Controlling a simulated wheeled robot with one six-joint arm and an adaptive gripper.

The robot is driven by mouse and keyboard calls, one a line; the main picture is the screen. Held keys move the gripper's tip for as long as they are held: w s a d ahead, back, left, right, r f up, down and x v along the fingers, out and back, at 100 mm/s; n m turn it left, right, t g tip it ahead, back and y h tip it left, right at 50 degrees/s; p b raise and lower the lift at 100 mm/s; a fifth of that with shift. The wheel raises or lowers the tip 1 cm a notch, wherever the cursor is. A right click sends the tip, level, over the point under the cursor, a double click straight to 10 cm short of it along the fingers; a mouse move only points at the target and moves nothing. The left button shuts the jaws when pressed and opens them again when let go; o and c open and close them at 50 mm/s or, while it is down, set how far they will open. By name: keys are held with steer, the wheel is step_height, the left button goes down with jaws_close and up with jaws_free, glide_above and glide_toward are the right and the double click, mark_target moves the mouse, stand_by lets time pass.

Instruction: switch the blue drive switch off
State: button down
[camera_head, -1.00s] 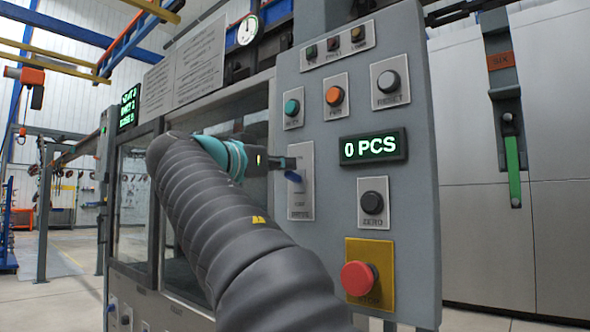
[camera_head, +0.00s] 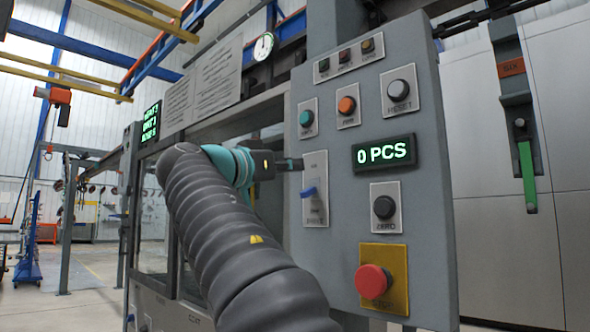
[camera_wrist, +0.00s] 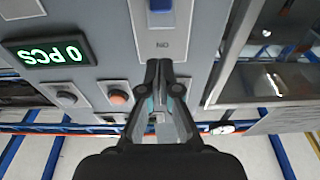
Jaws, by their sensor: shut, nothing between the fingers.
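The blue drive switch (camera_head: 308,192) is a small lever on a light upright plate (camera_head: 316,160) at the left of the grey control panel. Its handle slants down to the left in the head view. In the wrist view, the blue lever (camera_wrist: 160,6) is at the top edge, partly cut off, with an "ON" label between it and my fingers. My gripper (camera_head: 298,164) is shut and empty by the upper part of the plate, above the lever and apart from it. In the wrist view my gripper (camera_wrist: 165,68) points at the plate's ON end; whether it touches is unclear.
A counter display (camera_head: 384,153) reads 0 PCS. Teal (camera_head: 306,118), orange (camera_head: 347,105), grey (camera_head: 398,90) and black (camera_head: 384,207) buttons and a red emergency button (camera_head: 373,281) surround the switch. A green-handled lever (camera_head: 527,175) hangs at the right.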

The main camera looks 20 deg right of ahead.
steer(key=s+a+f+b, duration=0.2)
steer(key=a+f+b, duration=0.1)
steer(key=a+f, duration=0.3)
steer(key=shift+s+a, duration=0.35)
steer(key=shift+a, duration=0.25)
